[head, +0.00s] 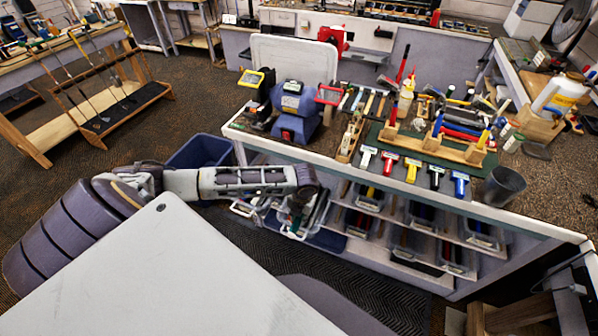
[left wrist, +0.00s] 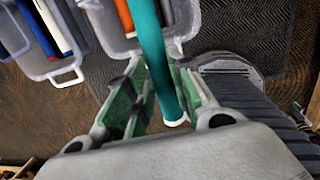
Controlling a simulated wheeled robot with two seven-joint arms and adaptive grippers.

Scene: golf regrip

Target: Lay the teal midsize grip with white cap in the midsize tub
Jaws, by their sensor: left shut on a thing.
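The teal grip with white cap (left wrist: 156,50) is held in my left gripper (left wrist: 158,92), whose green-padded fingers are shut around it. The grip runs up the left wrist view, with its white-capped end near the palm. Its far part passes over a clear tub (left wrist: 88,16) holding an orange grip and a pale grip. In the head view my left gripper (head: 294,214) is low in front of the bench, by the clear tubs (head: 240,209), and the grip is hard to make out. I cannot read which tub is the midsize one. My right gripper is not in view.
Another clear tub (left wrist: 66,76) with blue, white and red grips is at the left of the wrist view. The bench shelves (head: 398,255) hold several more tubs. A blue bin (head: 200,152) stands left of the bench.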

